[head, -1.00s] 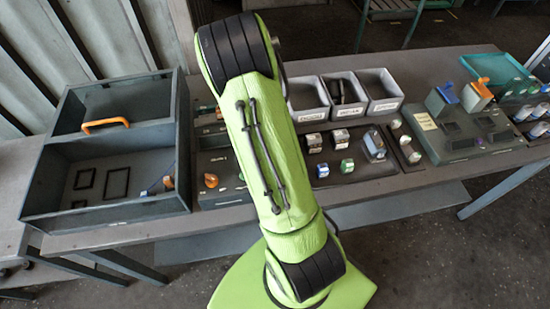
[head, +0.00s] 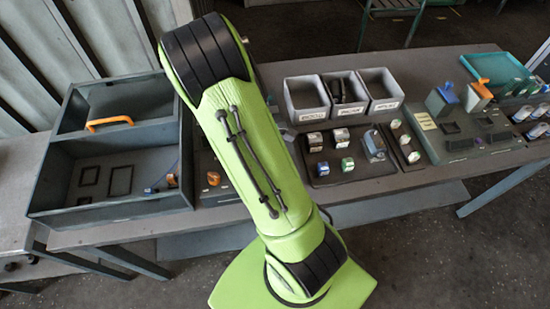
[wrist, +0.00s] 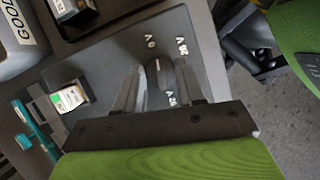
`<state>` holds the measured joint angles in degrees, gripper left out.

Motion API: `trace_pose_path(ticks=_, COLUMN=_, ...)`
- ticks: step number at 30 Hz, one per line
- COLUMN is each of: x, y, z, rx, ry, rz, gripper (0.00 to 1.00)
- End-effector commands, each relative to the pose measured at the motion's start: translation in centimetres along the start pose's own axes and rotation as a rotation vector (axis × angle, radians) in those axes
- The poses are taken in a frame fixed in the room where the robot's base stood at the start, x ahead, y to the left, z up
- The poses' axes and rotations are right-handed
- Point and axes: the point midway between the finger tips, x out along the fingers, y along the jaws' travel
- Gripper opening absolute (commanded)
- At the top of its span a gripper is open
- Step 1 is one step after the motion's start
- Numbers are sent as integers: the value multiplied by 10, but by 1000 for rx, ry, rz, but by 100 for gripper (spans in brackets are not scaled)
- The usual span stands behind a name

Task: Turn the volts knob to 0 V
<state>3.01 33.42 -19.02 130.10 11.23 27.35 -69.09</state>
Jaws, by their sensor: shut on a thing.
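In the wrist view the dark volts knob (wrist: 157,72) stands on a grey panel (wrist: 105,52) between the two fingers of my gripper (wrist: 158,80). The fingers are shut on it from both sides. A short white line on the knob points towards the top of the picture, roughly at the printed "0 V" (wrist: 150,42). A "25 V" label (wrist: 182,46) is to its upper right. Another label (wrist: 171,97) below the knob is partly hidden by the gripper. In the head view my own arm hides the gripper and this knob.
In the head view an open grey box (head: 60,205) is at left, grey bins (head: 306,98) are behind, and several small blocks lie on a dark tray (head: 345,178).

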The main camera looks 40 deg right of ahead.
Motion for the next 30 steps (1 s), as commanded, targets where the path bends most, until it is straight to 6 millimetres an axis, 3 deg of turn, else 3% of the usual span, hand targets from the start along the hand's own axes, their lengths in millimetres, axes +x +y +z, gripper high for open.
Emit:
trace_pose_path(ticks=12, x=0, y=-2, z=-1, rx=-169, ry=2, rz=68, gripper=8)
trace_pose_path(ticks=28, x=1, y=-2, z=-1, rx=-192, ry=2, rz=76, gripper=8)
trace_pose_path(ticks=29, x=1, y=-2, z=-1, rx=-192, ry=2, rz=76, gripper=40)
trace_pose_path(ticks=30, x=1, y=-2, z=-1, rx=-192, ry=2, rz=76, gripper=46)
